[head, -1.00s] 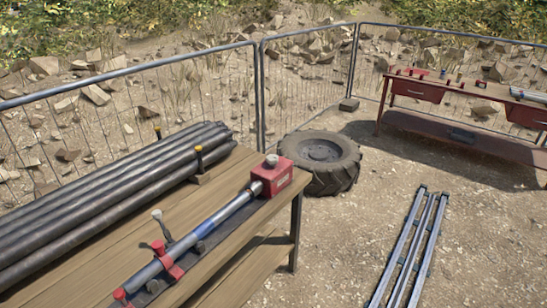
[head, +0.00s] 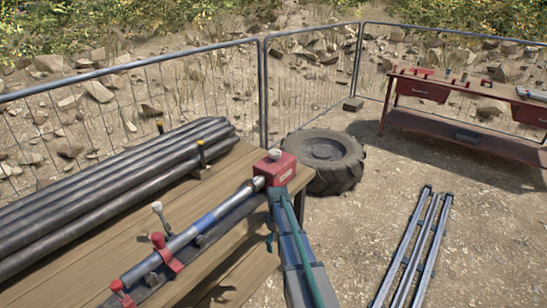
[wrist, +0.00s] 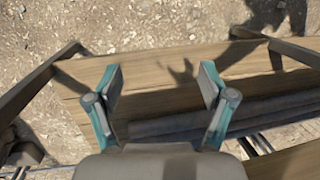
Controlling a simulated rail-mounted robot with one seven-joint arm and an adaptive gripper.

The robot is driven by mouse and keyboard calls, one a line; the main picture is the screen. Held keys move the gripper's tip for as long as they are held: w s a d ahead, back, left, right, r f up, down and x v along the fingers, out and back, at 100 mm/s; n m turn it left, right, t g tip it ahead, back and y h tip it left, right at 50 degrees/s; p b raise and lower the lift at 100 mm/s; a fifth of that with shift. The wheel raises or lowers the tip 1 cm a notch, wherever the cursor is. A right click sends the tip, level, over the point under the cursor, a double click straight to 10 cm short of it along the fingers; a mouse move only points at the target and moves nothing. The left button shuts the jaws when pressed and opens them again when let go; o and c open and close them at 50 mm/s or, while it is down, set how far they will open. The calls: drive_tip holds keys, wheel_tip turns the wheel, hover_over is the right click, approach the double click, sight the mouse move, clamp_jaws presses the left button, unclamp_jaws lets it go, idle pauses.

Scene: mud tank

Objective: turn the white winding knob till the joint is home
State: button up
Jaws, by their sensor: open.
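A red box (head: 278,170) with a whitish round knob (head: 274,154) on top stands at the far end of the wooden bench. A grey tube with a blue band (head: 205,222) runs from it along a rail, held by red clamps (head: 165,255). A white-topped lever (head: 157,207) stands beside the tube. In the wrist view my gripper (wrist: 160,75) is open and empty, its teal fingers spread above bench planks. The knob is not visible there. In the head view my arm overlaps the bench edge just below the red box; its fingers cannot be made out.
Dark pipes (head: 110,185) are stacked on the bench's left side between upright pegs. A tyre (head: 326,161) lies beyond the bench. Metal rails (head: 410,245) lie on the ground at right. A red workbench (head: 470,105) and a mesh fence (head: 180,95) stand behind.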

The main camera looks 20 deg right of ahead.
drive_tip(key=w+d+r+n+t+b, duration=0.1)
drive_tip(key=w+d+r, duration=0.35)
drive_tip(key=r, duration=0.25)
drive_tip(key=w+d+r+n, duration=0.2)
drive_tip(key=w+d+r, duration=0.1)
drive_tip(key=w+r, duration=0.4)
wheel_tip(320, 180, up, 24)
drive_tip(key=n+t+h, duration=0.1)
drive_tip(key=n, duration=0.5)
hover_over(275, 151)
wheel_tip(275, 151, down, 11)
drive_tip(key=shift+r+p, duration=0.1)
drive_tip(key=shift+p, duration=0.6)
drive_tip(key=c, duration=1.2)
